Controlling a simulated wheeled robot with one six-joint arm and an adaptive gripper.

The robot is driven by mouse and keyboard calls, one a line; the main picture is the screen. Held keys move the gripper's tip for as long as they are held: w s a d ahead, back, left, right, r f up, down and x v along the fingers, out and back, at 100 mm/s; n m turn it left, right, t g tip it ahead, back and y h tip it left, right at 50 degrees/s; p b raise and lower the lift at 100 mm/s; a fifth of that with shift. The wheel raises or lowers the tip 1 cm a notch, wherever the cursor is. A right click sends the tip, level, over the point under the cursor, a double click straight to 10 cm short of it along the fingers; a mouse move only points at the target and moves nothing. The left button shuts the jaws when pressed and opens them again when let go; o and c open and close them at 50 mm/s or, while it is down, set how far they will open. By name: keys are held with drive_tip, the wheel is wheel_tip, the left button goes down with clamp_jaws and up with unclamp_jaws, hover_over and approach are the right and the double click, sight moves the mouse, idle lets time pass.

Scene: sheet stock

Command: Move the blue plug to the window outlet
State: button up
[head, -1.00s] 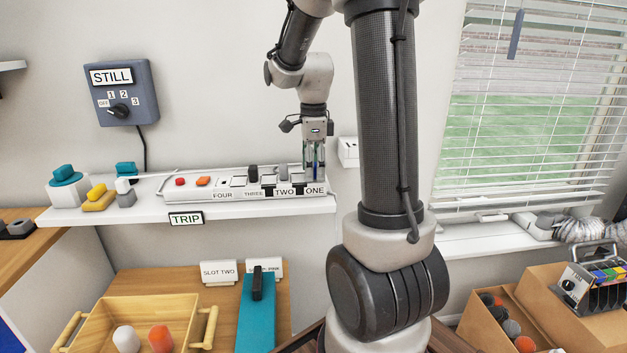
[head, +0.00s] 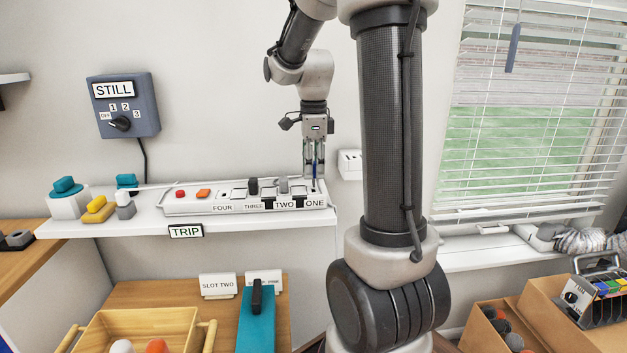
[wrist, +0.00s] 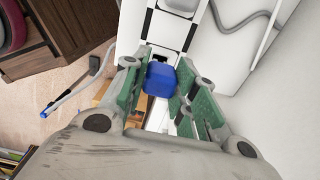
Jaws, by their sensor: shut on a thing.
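My gripper (head: 314,176) is over the right end of the white power strip (head: 190,207), above the label ONE. In the wrist view my gripper (wrist: 163,90) is shut on the blue plug (wrist: 161,78), which sits between the green-lined finger pads. In the head view the plug is mostly hidden by the fingers, with only a thin blue sliver showing. A white outlet box (head: 350,163) is on the wall just right of the gripper, partly covered by my arm; I cannot tell whether it is the window outlet.
Dark and grey plugs (head: 252,186) stand in the strip left of my gripper. The strip lies on a white shelf (head: 120,229). A window with blinds (head: 530,120) is at the right, above a white sill (head: 475,253). Open boxes (head: 545,318) stand below it.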

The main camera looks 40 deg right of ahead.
sight(314, 162)
drive_tip(key=shift+r, duration=5.15)
